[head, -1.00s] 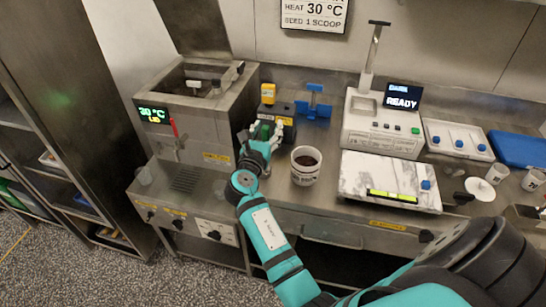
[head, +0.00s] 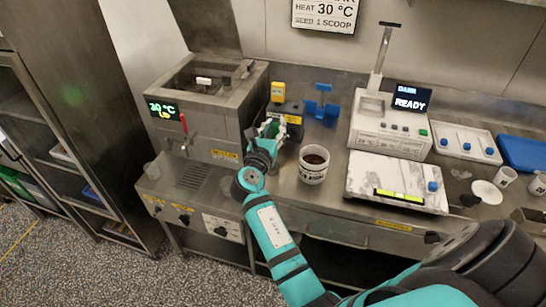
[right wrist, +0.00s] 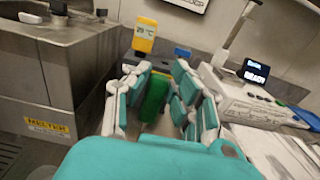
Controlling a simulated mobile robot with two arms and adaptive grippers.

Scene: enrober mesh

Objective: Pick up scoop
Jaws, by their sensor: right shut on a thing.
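My right gripper (head: 268,130) is in front of the black box beside the melter. Its white and teal fingers are closed around a green upright piece (right wrist: 153,98), which looks like the scoop's handle. The rest of the scoop is hidden by the fingers and palm, so I cannot tell whether it touches the counter. In the right wrist view the gripper (right wrist: 160,98) fills the middle. My left gripper is not in view.
The steel melter (head: 205,110) stands close on the left. A black box (head: 290,112) with a yellow thermometer (head: 278,92) and a blue stand (head: 322,104) are behind. A white tub (head: 313,165) of dark contents is close on the right, before the marble-topped unit (head: 398,181).

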